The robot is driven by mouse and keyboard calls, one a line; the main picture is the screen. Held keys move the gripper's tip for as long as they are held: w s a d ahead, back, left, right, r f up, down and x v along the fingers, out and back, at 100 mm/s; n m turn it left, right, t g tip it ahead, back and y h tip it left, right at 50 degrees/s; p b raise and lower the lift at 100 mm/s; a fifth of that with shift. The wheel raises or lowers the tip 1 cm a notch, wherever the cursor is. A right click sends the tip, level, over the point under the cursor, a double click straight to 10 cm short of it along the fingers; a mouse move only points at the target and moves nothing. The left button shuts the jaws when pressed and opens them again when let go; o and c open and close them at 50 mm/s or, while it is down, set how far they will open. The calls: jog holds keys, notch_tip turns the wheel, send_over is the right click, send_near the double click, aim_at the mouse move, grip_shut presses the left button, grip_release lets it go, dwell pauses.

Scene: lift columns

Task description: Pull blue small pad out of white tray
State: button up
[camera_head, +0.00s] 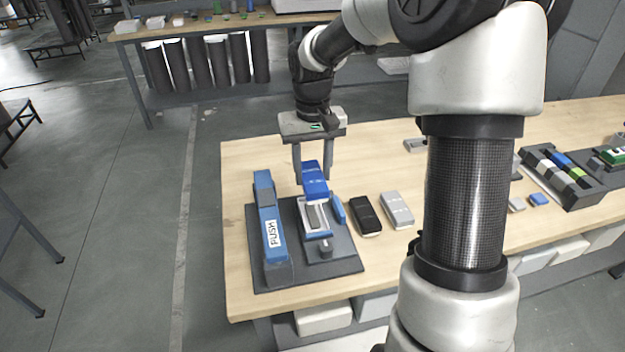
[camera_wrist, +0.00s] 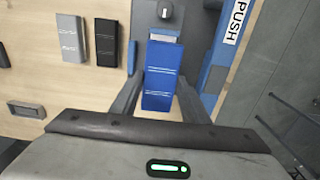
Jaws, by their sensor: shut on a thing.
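The blue small pad (camera_head: 314,183) is a blue block with white marks, tilted in the head view, between the fingers of my gripper (camera_head: 312,174). My gripper is shut on it. The white tray (camera_head: 302,216) sits on the dark fixture just in front of and below the pad. The pad appears above the tray's far end; whether it still touches the tray cannot be told. In the wrist view the blue pad (camera_wrist: 163,78) lies between both fingers, and little of the tray shows.
A blue bar marked PUSH (camera_head: 268,225) stands left of the tray on the dark base plate (camera_head: 345,262). A black block (camera_head: 365,216) and a grey block (camera_head: 397,210) lie to the right. A dark bin of small blocks (camera_head: 585,196) stands farther right.

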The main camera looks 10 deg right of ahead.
jog(key=shift+r+p, duration=2.5)
jog(key=shift+r, duration=0.9)
jog(key=shift+s+f, duration=0.1)
